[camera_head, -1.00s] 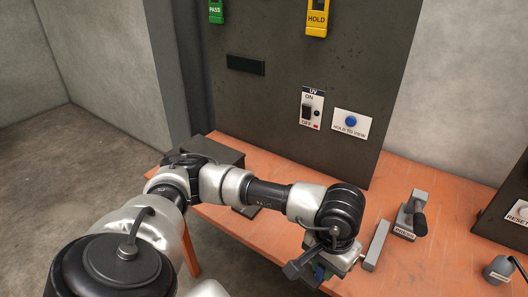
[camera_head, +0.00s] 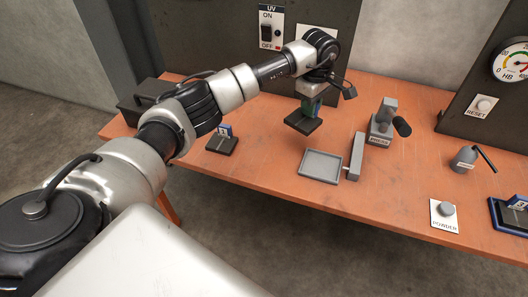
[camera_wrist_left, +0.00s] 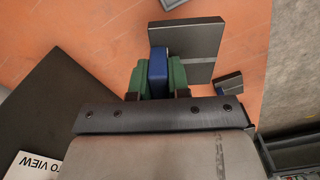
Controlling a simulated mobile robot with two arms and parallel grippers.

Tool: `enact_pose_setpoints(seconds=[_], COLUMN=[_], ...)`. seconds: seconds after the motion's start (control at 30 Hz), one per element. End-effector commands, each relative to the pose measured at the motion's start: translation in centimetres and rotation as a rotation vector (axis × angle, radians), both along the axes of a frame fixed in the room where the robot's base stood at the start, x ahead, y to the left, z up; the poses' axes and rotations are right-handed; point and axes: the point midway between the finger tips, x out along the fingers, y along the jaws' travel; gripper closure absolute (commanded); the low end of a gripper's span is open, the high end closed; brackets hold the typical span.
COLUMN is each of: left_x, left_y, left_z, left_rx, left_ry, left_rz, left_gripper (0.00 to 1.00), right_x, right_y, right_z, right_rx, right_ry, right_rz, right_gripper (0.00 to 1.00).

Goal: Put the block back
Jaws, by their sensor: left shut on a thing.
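My left gripper (camera_head: 314,104) is shut on the blue tab of a dark, flat block (camera_head: 302,122). It holds the block in front of the dark panel, behind the grey tray. In the left wrist view the green fingers (camera_wrist_left: 158,80) clasp the blue tab (camera_wrist_left: 158,66), with the dark slab (camera_wrist_left: 195,45) of the block beyond. The slab seems to be above the table. A second dark block (camera_head: 222,143) with a blue numbered tab stands on the table to the left. My right gripper is not in view.
A shallow grey tray (camera_head: 322,166) is empty, with a grey bar (camera_head: 355,157) beside it. A lever device (camera_head: 383,124), powder knob (camera_head: 446,211), grey can (camera_head: 465,158) and another block (camera_head: 514,217) stand to the right. A UV switch panel (camera_head: 271,28) is behind. The front middle table is clear.

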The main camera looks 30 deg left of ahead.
Motion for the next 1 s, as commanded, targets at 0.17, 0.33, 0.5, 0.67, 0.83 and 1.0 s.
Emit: enact_pose_setpoints(seconds=[0.17,0.33,0.5,0.67,0.83,1.0], left_x=[-2.4,-5.1,-7.1,-7.8,-7.9,-7.9], left_y=[2.6,5.2,7.2,8.0,8.0,8.0], left_z=[-1.8,-4.0,-5.8,-6.5,-7.7,-10.1], left_rx=[0.002,0.003,0.001,0.001,-0.001,-0.001], left_ry=[0.006,0.005,0.003,0.001,0.001,0.003], left_rz=[0.009,0.008,0.005,0.004,0.004,0.005], left_gripper=[1.00,1.00,1.00,1.00,1.00,1.00], right_x=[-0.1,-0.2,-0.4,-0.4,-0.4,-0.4], right_y=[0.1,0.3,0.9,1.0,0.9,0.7], right_z=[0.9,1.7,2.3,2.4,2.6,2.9], right_rx=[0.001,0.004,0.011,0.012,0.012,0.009], right_ry=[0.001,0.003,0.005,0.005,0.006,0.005], right_rz=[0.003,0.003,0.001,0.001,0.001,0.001], right_gripper=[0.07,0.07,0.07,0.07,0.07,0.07])
